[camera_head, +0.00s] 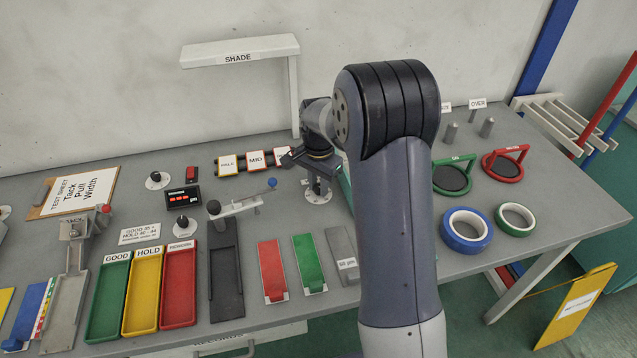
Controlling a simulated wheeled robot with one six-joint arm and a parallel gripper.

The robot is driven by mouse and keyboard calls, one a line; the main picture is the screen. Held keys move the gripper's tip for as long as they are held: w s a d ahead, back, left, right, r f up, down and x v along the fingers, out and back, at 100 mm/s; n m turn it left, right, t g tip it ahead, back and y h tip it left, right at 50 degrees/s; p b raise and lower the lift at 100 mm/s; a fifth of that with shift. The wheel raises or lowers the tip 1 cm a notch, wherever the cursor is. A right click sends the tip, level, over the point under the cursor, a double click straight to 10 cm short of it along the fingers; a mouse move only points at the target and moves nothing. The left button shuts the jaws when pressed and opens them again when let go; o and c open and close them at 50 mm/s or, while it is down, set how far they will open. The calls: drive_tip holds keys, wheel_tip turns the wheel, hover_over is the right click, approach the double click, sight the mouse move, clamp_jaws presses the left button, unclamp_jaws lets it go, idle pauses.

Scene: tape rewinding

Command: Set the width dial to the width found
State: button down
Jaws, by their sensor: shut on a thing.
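My gripper (317,184) is at the middle of the bench, low over a small round pale plate (318,196). It is shut on a small part there that is mostly hidden by the fingers and the arm. I cannot tell for sure whether this part is the width dial, as no label beside it is readable. Two other dark knobs on round white plates, an upper one (156,177) and a lower one (182,222), stand at the left, apart from my gripper. A test sheet (80,190) reading "Tack Pull Width" lies at the far left.
PALE (228,163) and MID (255,159) cards stand left of my gripper, under the SHADE shelf (240,50). GOOD (106,300), HOLD (143,295) and REWORK (179,290) trays lie front left. Blue (450,239) and green (501,220) tape rolls lie right of my arm.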

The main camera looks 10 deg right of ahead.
drive_tip(key=m, duration=0.5)
drive_tip(key=shift+m, duration=0.3)
drive_tip(key=m, duration=1)
drive_tip(key=shift+m, duration=0.4)
drive_tip(key=m, duration=0.4)
drive_tip(key=shift+m+p, duration=0.3)
drive_tip(key=shift+m, duration=0.1)
drive_tip(key=c, duration=1.2)
unclamp_jaws()
drive_tip(key=shift+c, duration=0.2)
